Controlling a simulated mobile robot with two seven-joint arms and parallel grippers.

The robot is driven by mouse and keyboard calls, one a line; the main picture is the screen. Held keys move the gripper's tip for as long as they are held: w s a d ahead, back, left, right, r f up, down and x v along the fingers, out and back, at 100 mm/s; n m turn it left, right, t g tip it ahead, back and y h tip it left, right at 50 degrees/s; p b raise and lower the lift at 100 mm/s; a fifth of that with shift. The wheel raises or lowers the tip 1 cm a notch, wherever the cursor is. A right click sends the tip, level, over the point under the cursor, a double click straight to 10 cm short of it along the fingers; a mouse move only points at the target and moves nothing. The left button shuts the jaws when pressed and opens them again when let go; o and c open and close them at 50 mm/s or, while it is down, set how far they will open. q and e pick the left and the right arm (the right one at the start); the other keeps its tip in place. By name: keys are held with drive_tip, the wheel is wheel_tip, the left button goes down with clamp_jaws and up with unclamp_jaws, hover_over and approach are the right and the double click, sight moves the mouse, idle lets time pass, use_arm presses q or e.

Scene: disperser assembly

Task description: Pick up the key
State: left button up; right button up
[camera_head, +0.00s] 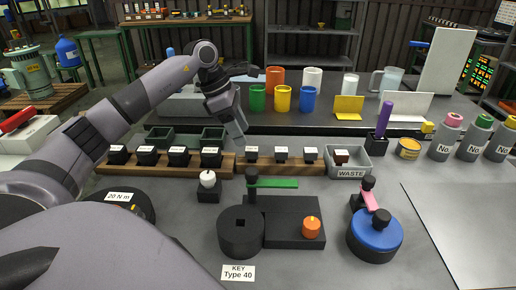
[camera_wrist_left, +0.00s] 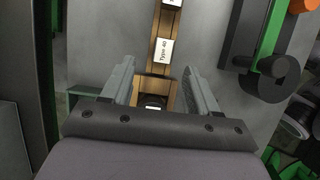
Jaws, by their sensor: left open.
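My left gripper (camera_head: 236,138) reaches in from the left and points down over the wooden rack. Its jaws are open, with a finger on each side of the rack in the left wrist view (camera_wrist_left: 156,85). The rack (camera_head: 230,168) holds dark blocks on its left part and small white-labelled pieces on its right part. A "Type 40" label (camera_wrist_left: 163,50) shows on the rack in the wrist view. A small dark piece (camera_wrist_left: 153,101) shows between the fingers, partly hidden by the gripper's body; I cannot tell whether it is the key. My right gripper is not in view.
A black fixture with a green bar (camera_head: 275,183) and an orange knob (camera_head: 311,228) stands in front of the rack. A grey WASTE bin (camera_head: 348,172) is at the rack's right end. A blue disc (camera_head: 375,236) stands further right. Coloured cups stand behind.

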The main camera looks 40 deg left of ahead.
sight(252, 149)
use_arm(q)
drive_tip(key=shift+x, duration=1.15)
drive_tip(key=x, duration=0.4)
drive_tip(key=shift+w+d+f+p, duration=0.1)
drive_tip(key=shift+d+f+p, duration=0.15)
drive_tip(key=shift+d+p, duration=0.2)
drive_tip(key=shift+r, duration=0.1)
clamp_jaws()
